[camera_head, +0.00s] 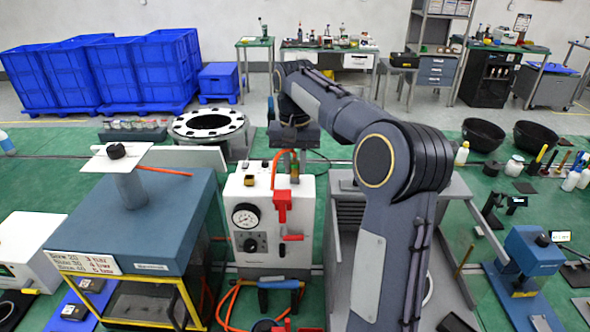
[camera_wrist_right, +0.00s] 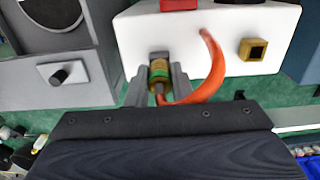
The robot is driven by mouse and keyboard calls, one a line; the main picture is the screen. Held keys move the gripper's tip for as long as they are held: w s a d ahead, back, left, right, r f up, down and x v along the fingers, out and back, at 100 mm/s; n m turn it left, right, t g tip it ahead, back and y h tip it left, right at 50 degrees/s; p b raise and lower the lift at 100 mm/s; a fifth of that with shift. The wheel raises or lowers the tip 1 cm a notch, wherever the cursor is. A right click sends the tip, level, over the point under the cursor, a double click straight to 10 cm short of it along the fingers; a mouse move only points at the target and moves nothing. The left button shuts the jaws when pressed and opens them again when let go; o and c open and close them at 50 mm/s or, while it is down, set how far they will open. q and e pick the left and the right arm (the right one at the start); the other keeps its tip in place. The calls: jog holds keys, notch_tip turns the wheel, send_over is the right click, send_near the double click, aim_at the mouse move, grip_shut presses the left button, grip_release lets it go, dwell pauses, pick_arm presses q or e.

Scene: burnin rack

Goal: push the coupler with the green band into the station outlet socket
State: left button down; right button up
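The coupler with the green band (camera_wrist_right: 159,74) is a brass-coloured piece between the fingers of my right gripper (camera_wrist_right: 160,82) in the right wrist view. The fingers lie close along both its sides. In the head view the coupler (camera_head: 295,172) is at the top of the white station (camera_head: 308,215), below my right gripper (camera_head: 294,158). An orange hose (camera_wrist_right: 212,70) curves from it. Beyond its tip is a dark slot in the white face; how deep it sits is unclear. A square brass socket (camera_wrist_right: 253,50) is on the same face, to the right. My left gripper is out of view.
The station's front bears a gauge (camera_head: 245,217) and a red valve handle (camera_head: 282,205). A blue-grey cabinet (camera_head: 180,215) stands at left, with a flanged ring (camera_head: 208,124) behind. A blue vise-like device (camera_head: 533,252) is at right.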

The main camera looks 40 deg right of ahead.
grip_shut()
jog(key=shift+r+p, duration=0.7)
jog(key=shift+r, duration=2.3)
